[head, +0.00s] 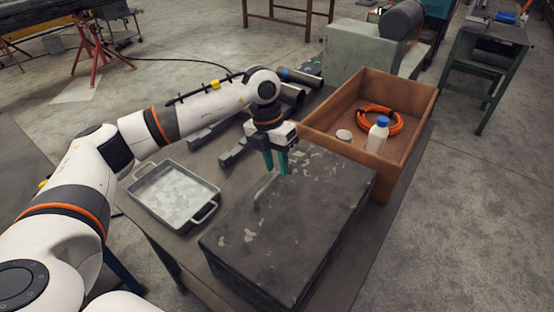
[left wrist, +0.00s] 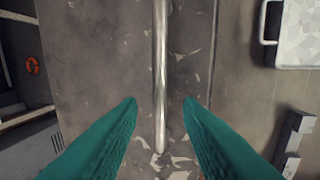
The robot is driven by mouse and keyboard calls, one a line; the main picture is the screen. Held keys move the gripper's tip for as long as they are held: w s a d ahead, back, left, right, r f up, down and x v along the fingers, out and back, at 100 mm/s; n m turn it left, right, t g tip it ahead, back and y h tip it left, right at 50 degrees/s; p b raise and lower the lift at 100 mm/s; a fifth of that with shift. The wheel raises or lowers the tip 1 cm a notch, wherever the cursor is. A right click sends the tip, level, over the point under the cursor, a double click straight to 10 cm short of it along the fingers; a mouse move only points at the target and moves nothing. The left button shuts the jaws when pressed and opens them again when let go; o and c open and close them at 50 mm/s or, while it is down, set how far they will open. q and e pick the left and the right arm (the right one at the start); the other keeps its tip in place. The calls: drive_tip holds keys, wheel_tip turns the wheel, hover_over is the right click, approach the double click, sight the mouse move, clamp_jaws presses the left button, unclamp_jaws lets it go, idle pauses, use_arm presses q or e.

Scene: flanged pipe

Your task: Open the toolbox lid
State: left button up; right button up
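The dark grey, worn toolbox (head: 285,235) sits on the table in the head view, its flat lid (head: 320,190) closed. A thin metal handle (head: 263,188) lies along the top of the lid; in the left wrist view it is a shiny bar (left wrist: 161,75). My left gripper (head: 275,168) is over the lid at the handle, pointing down. In the left wrist view its green fingers (left wrist: 161,102) are open, one on each side of the handle near its end, with gaps on both sides. My right gripper is not in view.
A metal tray (head: 172,195) is left of the toolbox. A wooden crate (head: 415,125) behind it on the right holds an orange coil (head: 381,121), a white bottle (head: 378,135) and a small pale item. Grey metal pieces (head: 238,147) lie on the table behind my gripper.

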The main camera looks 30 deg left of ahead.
use_arm(q)
drive_tip(key=shift+d+f, duration=0.1)
drive_tip(key=shift+f, duration=0.45)
clamp_jaws()
drive_tip(key=shift+r, duration=0.1)
